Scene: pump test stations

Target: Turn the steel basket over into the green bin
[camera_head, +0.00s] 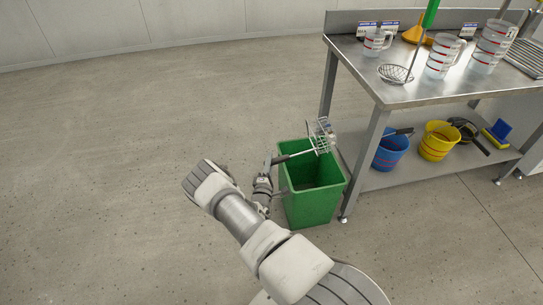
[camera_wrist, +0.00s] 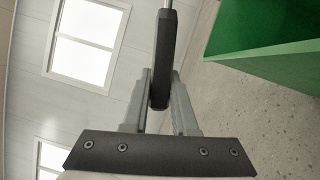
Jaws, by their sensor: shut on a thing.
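My gripper (camera_head: 270,165) is shut on the dark handle of the steel basket (camera_head: 321,131). In the wrist view my gripper (camera_wrist: 159,92) has its two grey fingers on either side of the black handle (camera_wrist: 162,58), with a thin metal rod beyond it. The basket is held out above the far right part of the green bin (camera_head: 312,209) and appears tipped on its side. Something pale or clear shows at the basket's right side; it is too small to identify. The bin stands upright on the floor, its visible inside dark. The bin also shows in the wrist view (camera_wrist: 265,32).
A steel table (camera_head: 420,94) stands right of the bin, with measuring jugs (camera_head: 441,58), a wire skimmer (camera_head: 395,73) and a yellow funnel (camera_head: 415,34) on top. Its lower shelf holds a blue bucket (camera_head: 390,151) and a yellow bucket (camera_head: 438,141). The floor at left is clear.

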